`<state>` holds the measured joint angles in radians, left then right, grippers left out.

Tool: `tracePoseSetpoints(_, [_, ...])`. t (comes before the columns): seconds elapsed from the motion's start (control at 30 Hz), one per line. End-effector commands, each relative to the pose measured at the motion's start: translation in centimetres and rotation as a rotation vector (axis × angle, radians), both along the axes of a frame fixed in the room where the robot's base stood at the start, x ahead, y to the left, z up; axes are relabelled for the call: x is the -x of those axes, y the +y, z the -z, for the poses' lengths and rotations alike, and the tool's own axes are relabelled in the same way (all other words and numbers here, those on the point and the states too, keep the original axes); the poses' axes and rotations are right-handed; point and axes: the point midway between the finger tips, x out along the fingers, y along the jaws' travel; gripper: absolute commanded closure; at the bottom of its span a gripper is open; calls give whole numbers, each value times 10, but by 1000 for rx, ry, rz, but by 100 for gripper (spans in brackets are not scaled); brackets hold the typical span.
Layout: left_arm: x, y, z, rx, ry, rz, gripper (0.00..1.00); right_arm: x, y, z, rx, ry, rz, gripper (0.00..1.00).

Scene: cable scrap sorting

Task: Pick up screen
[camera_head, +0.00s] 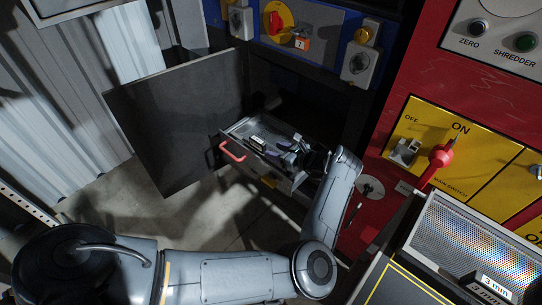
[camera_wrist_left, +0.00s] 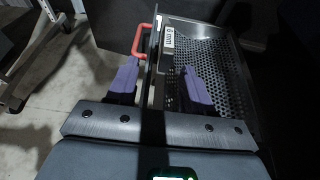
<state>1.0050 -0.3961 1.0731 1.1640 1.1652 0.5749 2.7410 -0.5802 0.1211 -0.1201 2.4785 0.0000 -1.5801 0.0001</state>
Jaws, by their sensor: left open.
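The screen (camera_head: 240,134) is a metal tray with a perforated floor, a red handle (camera_head: 232,151) and a small white label. It sits in a dark machine opening at the centre of the head view. In the left wrist view the screen's mesh (camera_wrist_left: 216,62) fills the upper right, with the handle (camera_wrist_left: 140,40) at its left wall. My left gripper (camera_head: 290,150) is over the screen, open, with purple fingers. In the left wrist view the gripper (camera_wrist_left: 160,84) has its fingers apart, seemingly on either side of that wall; contact cannot be told. My right gripper is out of view.
A dark open door panel (camera_head: 178,122) stands left of the opening. A red cabinet with a yellow switch panel (camera_head: 468,150) is at the right. Another perforated mesh (camera_head: 470,240), labelled 3 mm, lies at lower right. Bare floor (camera_head: 130,205) shows at left.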

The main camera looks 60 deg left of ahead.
Motion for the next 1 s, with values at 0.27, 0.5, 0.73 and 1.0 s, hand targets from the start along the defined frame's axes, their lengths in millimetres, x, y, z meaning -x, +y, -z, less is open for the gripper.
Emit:
tracePoseSetpoints(0.27, [-14, -5, 9, 26, -37, 2, 49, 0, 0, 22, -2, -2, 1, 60])
tracePoseSetpoints(0.5, [-7, 22, 20, 25, -35, 2, 49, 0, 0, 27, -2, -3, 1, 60])
tracePoseSetpoints(0.73, [-3, 40, 27, 25, -36, 4, 49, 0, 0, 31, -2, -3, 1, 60])
tracePoseSetpoints(1.0, [6, 68, 38, 23, -35, 3, 49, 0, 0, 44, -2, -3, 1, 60])
